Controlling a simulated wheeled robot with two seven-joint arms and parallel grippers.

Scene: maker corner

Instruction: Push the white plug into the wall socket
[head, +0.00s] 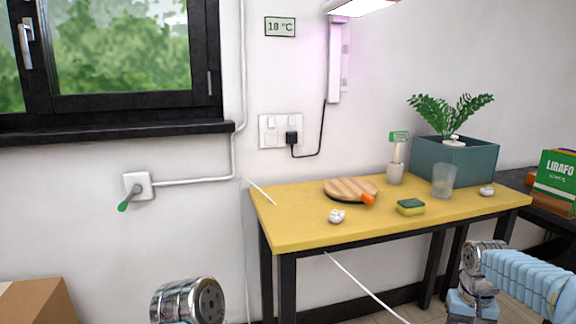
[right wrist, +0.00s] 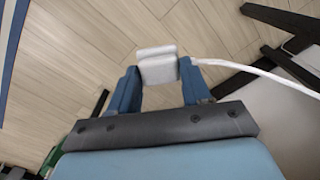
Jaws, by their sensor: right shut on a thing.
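The white plug (right wrist: 157,66) is held between the blue fingers of my right gripper (right wrist: 158,75) in the right wrist view, with bare floor behind it. A white cord (right wrist: 255,72) runs from beside the plug to the right. The plug cannot be made out in the head view. The white wall socket plate (head: 266,142) is on the wall above the table's left end. A black plug (head: 291,138) sits in its lower right part; the lower left part has no plug in it. My left gripper is outside the views.
The yellow table (head: 300,233) carries a round wooden board (head: 345,188), sponge (head: 410,207), glass (head: 444,181), crumpled white bits and a teal planter (head: 470,165). Another wall box (head: 145,180) with a green-tipped lever is at left. A white cord (head: 360,285) hangs below the table. A cardboard box (head: 40,300) stands lower left.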

